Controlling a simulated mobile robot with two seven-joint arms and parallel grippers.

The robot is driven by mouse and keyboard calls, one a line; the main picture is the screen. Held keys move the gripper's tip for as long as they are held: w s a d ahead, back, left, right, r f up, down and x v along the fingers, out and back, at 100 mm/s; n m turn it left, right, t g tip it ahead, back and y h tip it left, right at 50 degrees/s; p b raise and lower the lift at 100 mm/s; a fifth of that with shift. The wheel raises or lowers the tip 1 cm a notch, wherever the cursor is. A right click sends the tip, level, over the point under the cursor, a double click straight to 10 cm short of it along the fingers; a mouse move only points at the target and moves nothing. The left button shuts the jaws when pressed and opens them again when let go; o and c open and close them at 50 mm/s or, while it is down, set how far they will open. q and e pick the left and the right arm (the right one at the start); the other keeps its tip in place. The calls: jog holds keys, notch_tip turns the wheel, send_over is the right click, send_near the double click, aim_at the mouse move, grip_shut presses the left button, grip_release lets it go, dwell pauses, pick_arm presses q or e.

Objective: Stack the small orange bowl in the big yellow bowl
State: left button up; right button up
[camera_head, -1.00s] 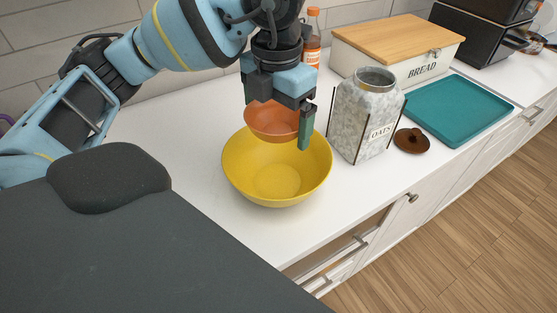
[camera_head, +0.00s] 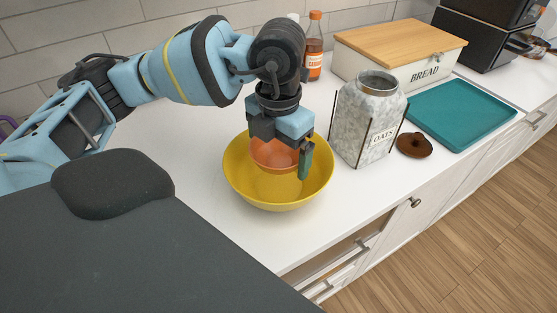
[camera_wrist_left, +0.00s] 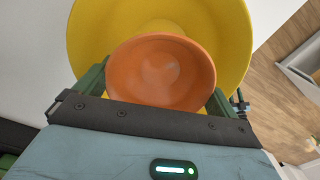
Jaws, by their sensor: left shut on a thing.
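The big yellow bowl (camera_head: 268,188) stands upright on the white counter, and its wall also shows in the left wrist view (camera_wrist_left: 95,30). The small orange bowl (camera_head: 272,153) is inside the yellow bowl's outline, toward its back; it also shows in the left wrist view (camera_wrist_left: 160,70). My left gripper (camera_head: 279,160) points down over the yellow bowl and is shut on the orange bowl, with a green finger on either side in the wrist view. I cannot tell whether the orange bowl touches the yellow one. My right gripper is not in view.
A brown lid (camera_head: 414,145), a teal tray (camera_head: 460,112), a bread box (camera_head: 400,62) and a sauce bottle (camera_head: 314,45) are farther off. The counter left of the bowl is clear.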

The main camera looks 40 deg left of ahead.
aim_at(278, 162)
pick_arm(q)
jog(key=shift+f, duration=1.5)
jog(key=shift+f, duration=0.4)
jog(key=shift+f, duration=0.2)
jog(key=o, duration=0.7)
